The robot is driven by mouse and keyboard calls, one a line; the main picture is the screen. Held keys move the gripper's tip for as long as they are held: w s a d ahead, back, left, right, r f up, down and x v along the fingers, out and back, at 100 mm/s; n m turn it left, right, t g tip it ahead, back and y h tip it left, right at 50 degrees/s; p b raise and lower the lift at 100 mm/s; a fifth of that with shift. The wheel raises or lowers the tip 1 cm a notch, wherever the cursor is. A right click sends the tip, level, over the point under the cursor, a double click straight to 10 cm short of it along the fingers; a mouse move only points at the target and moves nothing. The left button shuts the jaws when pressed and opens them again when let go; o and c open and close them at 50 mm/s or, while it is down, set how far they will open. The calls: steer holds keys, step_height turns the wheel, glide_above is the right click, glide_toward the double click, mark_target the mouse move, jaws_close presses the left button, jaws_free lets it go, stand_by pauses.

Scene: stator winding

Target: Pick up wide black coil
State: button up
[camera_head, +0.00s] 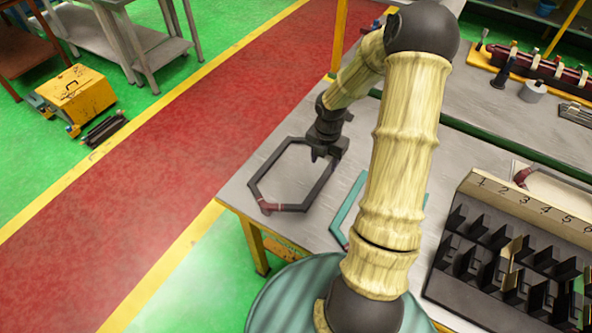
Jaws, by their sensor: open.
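A black coil (264,174), a wide six-sided loop with a dark red wrapped patch at its near corner, lies flat on the left end of the grey workbench (240,193). My gripper (318,156) is at the coil's upper right side, over or beside that side. I cannot tell whether it touches the coil. My gripper is open, though its fingers are small and dark here. No coil part is seen gripped.
A teal coil (346,208) lies to the right, partly hidden behind my arm. A numbered rack (476,186) with black slots stands on the right. Another light-coloured coil (552,184) lies behind it. A red tool (540,68) sits at the back right.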

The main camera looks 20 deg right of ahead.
mark_target(323, 179)
step_height(323, 179, down, 6)
steer(key=shift+r, duration=0.15)
steer(key=shift+f+p, duration=0.8)
steer(key=shift+f, duration=1.8)
steer(key=shift+c, duration=0.2)
jaws_close()
